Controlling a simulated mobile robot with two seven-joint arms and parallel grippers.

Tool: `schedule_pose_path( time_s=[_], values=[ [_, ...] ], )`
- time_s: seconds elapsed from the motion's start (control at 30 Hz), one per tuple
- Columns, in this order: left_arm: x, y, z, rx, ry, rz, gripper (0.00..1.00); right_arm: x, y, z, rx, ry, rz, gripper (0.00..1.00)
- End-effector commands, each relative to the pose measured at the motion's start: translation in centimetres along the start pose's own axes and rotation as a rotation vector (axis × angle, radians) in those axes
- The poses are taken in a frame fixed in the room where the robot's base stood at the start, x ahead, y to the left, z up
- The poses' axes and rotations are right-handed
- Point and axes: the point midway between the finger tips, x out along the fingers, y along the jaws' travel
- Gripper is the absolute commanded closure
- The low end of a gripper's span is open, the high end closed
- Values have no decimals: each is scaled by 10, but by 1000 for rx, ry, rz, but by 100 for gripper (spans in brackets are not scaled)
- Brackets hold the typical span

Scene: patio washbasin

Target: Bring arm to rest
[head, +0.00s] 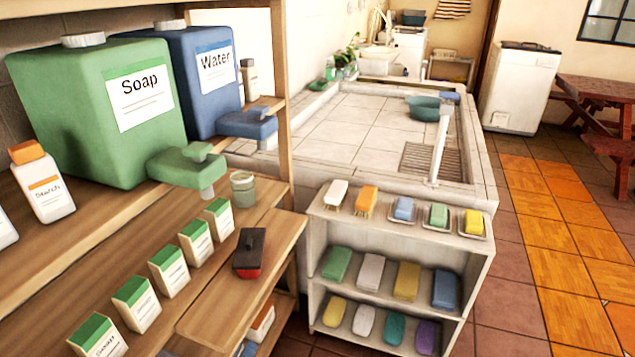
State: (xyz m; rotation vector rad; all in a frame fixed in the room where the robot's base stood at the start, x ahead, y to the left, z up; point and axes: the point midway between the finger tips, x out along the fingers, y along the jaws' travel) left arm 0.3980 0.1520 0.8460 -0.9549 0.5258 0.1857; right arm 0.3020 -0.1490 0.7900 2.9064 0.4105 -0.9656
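Neither of my grippers nor my arms show in the head view, so their pose and state are hidden. The view looks over a wooden shelf (75,233) at the left. A large green soap container (70,125) and a blue water container (195,115) stand on it, each with a tap at its lower right. A small jar (242,188) stands near the green tap. Several green-and-white boxes (168,272) stand in a row below.
A red-and-black tool (249,253) lies on the wooden ledge. A low white rack (400,254) holds several coloured bars and sponges. Behind it is the tiled washbasin (345,128) with a green bowl (425,112). Open floor (545,215) lies at the right.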

Motion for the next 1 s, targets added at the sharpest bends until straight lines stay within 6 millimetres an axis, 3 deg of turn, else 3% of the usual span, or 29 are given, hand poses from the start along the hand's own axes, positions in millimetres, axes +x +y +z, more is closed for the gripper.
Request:
schedule_pose_path(
  time_s=[0.1,0.3,0.5,0.7,1.0],
  values=[
    [-11,20,-20,-446,64,28,15,2,2,-11,0,23,3,64],
    [-30,47,-44,-1220,123,105,15,1,0,-10,7,20,3,64],
    [-47,65,-57,-1814,127,177,15,0,-1,-6,10,13,2,64],
    [-54,72,-60,-2055,118,205,15,-2,-2,-1,11,2,1,64],
    [-54,72,-60,-2059,118,206,15,-2,-2,0,11,1,1,64]
  ],
)
